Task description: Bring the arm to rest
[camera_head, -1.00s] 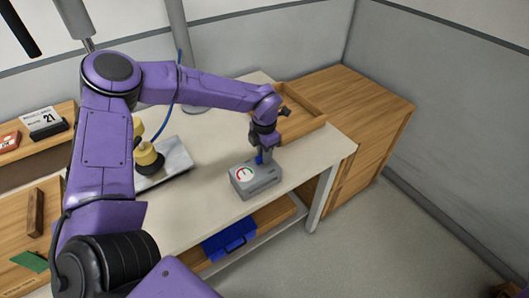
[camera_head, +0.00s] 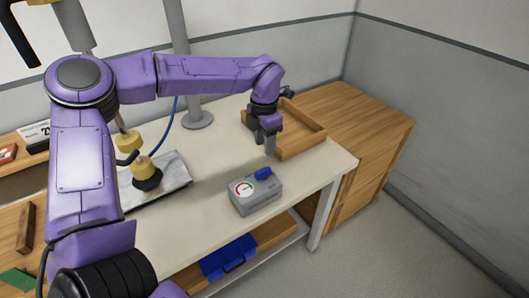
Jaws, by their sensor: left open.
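My left arm reaches in from the left across the table. My left gripper (camera_head: 264,146) is open and empty, pointing down above the table, just behind the grey box and in front of the wooden tray. The grey box (camera_head: 258,199) has a round dial with a red mark on its front-left part and a blue knob (camera_head: 263,173) on top. It stands on the table apart from the gripper. My right gripper is not in view.
A wooden tray (camera_head: 318,135) sits at the table's (camera_head: 210,225) back right, beside a wooden cabinet (camera_head: 370,117). A yellow-and-black device (camera_head: 147,172) stands on a marble-look plate at left. A blue case (camera_head: 228,258) lies on the lower shelf.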

